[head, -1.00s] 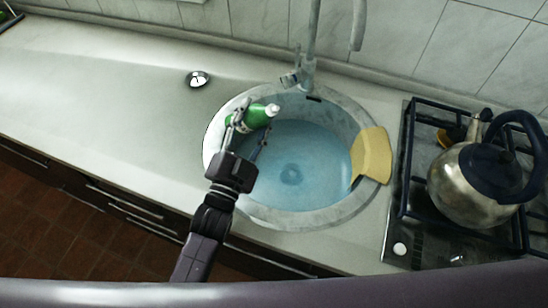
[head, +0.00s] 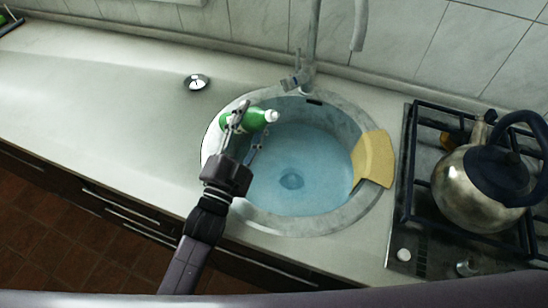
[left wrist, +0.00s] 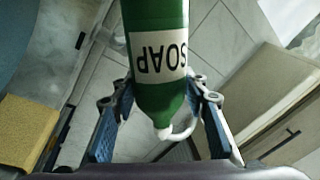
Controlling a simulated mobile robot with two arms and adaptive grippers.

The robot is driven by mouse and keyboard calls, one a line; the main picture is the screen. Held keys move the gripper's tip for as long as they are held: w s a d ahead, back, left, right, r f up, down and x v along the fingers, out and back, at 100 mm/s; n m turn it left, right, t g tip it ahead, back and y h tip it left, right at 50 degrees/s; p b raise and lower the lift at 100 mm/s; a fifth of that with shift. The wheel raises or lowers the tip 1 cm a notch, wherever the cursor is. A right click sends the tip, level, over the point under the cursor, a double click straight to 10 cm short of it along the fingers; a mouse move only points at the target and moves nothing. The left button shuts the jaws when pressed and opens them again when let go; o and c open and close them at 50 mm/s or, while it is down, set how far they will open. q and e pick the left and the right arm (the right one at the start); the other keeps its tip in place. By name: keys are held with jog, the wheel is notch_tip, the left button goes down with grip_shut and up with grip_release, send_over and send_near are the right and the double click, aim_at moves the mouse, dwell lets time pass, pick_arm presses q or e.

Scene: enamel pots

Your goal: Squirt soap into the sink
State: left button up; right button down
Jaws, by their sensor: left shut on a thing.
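A green soap bottle (head: 258,121) with a white nozzle lies nearly level over the left rim of the sink, its nozzle pointing right over the basin. The round sink (head: 372,208) holds bluish water. My left gripper (head: 246,124) is shut on the bottle from the front left. In the left wrist view the bottle (left wrist: 160,95) shows its white SOAP label upside down between the two fingers, nozzle toward the camera's lower edge. No soap stream shows. My right gripper is not in view.
A yellow cloth or sponge (head: 374,160) hangs on the sink's right rim. The tap (head: 312,60) stands behind the basin. A kettle (head: 475,188) sits on the stove (head: 422,215) at right. A small metal piece (head: 196,82) lies on the counter (head: 110,110), which is clear at left.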

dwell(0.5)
pick_arm(q)
jog(key=shift+w+a+r+m+h+b, duration=0.2)
jog(key=shift+r+m, duration=0.1)
jog(key=shift+m, duration=0.35)
jog(key=shift+w+a+r+m+h+b, duration=0.1)
jog(key=shift+a+r+m+h+b, duration=0.15)
jog(key=shift+m, duration=0.4)
dwell(1.7)
jog(key=shift+w+a+f+m+h+b, duration=0.1)
jog(key=shift+m+h+b, duration=0.1)
jog(key=shift+m+b, duration=0.25)
jog(key=shift+a+m+h+b, duration=0.15)
jog(key=shift+m+b, duration=0.1)
jog(key=shift+m, duration=0.4)
dwell(1.9)
jog(key=shift+w+m, duration=0.1)
jog(key=shift+m, duration=0.5)
dwell(0.9)
